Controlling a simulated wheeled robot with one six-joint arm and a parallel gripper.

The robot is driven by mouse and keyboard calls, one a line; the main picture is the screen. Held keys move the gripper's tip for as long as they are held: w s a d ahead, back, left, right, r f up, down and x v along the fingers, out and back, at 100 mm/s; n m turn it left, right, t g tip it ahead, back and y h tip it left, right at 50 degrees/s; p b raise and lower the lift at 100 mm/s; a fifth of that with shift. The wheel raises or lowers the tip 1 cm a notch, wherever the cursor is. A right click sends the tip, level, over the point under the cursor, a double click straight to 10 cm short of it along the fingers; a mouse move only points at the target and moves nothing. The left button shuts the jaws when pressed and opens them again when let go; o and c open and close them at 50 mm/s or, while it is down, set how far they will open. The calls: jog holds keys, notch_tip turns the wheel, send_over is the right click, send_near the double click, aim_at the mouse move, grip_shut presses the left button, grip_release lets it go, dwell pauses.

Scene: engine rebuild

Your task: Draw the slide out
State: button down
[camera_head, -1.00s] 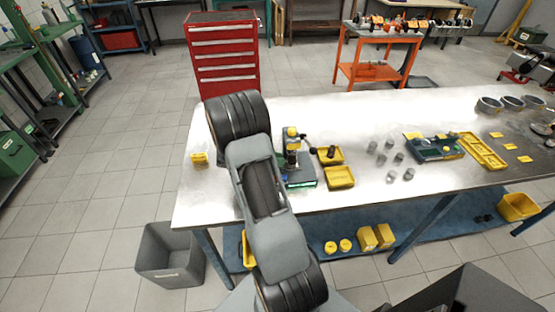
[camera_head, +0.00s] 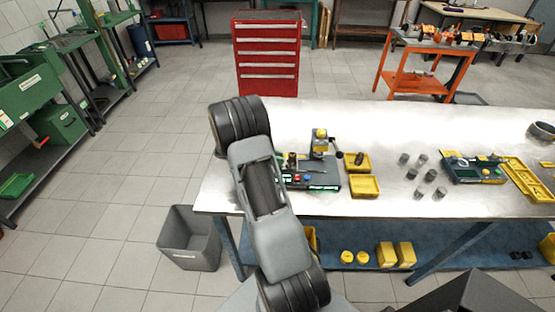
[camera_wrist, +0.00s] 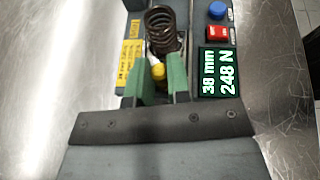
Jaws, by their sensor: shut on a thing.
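The spring tester (camera_head: 325,182) stands on the bench just right of my arm, with a lit green display. A dark coil spring (camera_head: 292,161) stands at its left end, left of the upright with the yellow head (camera_head: 320,135). In the wrist view the spring (camera_wrist: 163,28) stands upright just beyond my fingertips. My gripper (camera_wrist: 160,80) has green fingers closed around a yellow knob (camera_wrist: 158,71), which appears to be the slide's handle. The slide itself is mostly hidden by the fingers. The display (camera_wrist: 218,72) reads 38 mm and 248 N.
A blue button (camera_wrist: 217,10) and a red button (camera_wrist: 217,33) sit beside the display. Yellow trays (camera_head: 364,186) and several grey cylinders (camera_head: 430,177) are right of the tester. A grey bin (camera_head: 190,240) stands on the floor.

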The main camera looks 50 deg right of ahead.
jog(key=shift+w, duration=0.1)
jog(key=c, duration=1.3)
grip_release()
jog(key=shift+w+a, duration=0.15)
jog(key=shift+a, duration=0.05)
jog(key=shift+o, duration=1.1)
jog(key=shift+d, duration=0.1)
jog(key=b+v, duration=0.2)
jog(key=v, duration=1.1)
jog(key=shift+a+r, duration=0.2)
jog(key=shift+a, duration=0.15)
jog(key=shift+w, duration=0.1)
